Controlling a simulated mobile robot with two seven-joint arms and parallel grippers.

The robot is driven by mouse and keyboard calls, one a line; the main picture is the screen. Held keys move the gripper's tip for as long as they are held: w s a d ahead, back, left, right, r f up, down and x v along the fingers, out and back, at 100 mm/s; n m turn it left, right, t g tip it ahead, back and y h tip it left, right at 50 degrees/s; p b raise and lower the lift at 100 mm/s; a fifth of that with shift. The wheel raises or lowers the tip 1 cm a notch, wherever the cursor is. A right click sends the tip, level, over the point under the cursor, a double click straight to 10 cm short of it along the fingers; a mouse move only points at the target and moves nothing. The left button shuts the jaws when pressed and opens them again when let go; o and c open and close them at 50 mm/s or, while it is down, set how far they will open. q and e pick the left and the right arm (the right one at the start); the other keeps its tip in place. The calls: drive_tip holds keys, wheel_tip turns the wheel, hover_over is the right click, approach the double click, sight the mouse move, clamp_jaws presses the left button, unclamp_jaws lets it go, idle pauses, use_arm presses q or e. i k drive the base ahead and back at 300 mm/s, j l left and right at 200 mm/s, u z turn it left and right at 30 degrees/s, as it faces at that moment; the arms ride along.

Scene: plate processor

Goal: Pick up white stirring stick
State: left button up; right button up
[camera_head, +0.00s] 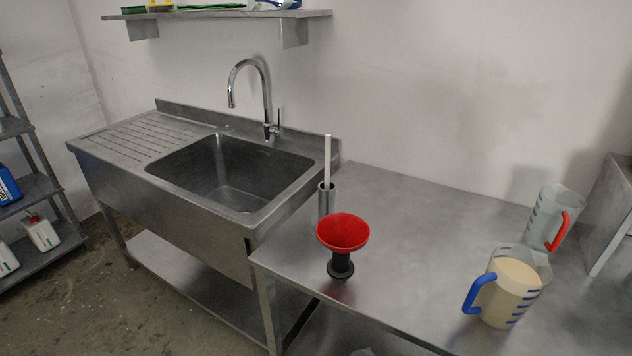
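The white stirring stick (327,158) stands upright in a grey metal cylinder holder (326,200). Its lower part is hidden inside the holder. The holder stands on the steel table (420,215) near its left end, beside the sink unit and behind the red funnel. Neither my left nor my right gripper is in view.
A red funnel (343,231) on a black stand (340,264) is in front of the holder. A blue-handled jug (513,290) with cream contents and a red-handled jug (548,215) stand at right. The sink (225,175) and tap (266,95) are at left. The table's middle is clear.

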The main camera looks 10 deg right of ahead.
sight(328, 137)
drive_tip(key=i+j+z, duration=0.1)
drive_tip(key=j, duration=0.3)
drive_tip(key=i+j+z, duration=0.1)
drive_tip(key=j, duration=0.3)
drive_tip(key=i+j+z, duration=0.1)
drive_tip(key=j, duration=0.3)
drive_tip(key=i+j, duration=0.1)
drive_tip(key=j, duration=0.3)
drive_tip(key=i+z, duration=0.05)
